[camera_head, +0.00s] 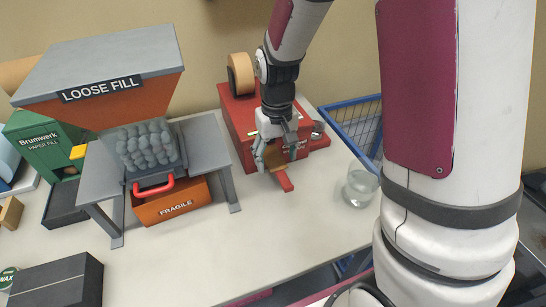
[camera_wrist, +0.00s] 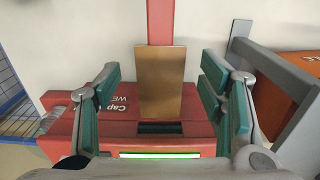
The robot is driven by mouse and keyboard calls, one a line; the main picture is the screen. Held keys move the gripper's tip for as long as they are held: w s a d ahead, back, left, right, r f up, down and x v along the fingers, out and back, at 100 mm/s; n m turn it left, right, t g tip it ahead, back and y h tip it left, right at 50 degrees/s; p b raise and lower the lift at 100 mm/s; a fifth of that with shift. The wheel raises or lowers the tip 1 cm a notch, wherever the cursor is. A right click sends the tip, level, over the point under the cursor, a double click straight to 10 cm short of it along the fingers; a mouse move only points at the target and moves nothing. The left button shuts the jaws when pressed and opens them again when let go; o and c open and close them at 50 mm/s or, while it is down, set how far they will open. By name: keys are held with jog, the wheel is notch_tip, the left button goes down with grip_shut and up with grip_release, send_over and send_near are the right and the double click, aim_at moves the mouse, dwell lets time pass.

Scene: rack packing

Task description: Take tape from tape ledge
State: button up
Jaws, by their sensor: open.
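A short strip of brown tape (camera_wrist: 162,82) stretches out from the slot of the red tape machine (camera_wrist: 122,140), along the narrow red ledge (camera_wrist: 160,22). My gripper (camera_wrist: 160,95) is open, with one green-padded finger on each side of the tape and a gap to both. In the head view my gripper (camera_head: 275,158) points down at the front of the red machine (camera_head: 238,118), and it partly hides the tape (camera_head: 273,157). The red ledge (camera_head: 285,182) sticks out below the fingers. I cannot tell how far the fingertips are above the ledge.
A grey stand with a loose fill hopper (camera_head: 110,75) is left of the machine, above an orange FRAGILE box (camera_head: 172,205). A blue wire basket (camera_head: 357,125) and a clear glass (camera_head: 360,186) stand to the right.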

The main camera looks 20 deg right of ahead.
jog(key=shift+f, duration=0.2)
dwell(0.3)
jog(key=shift+c, duration=0.3)
jog(key=c, duration=0.7)
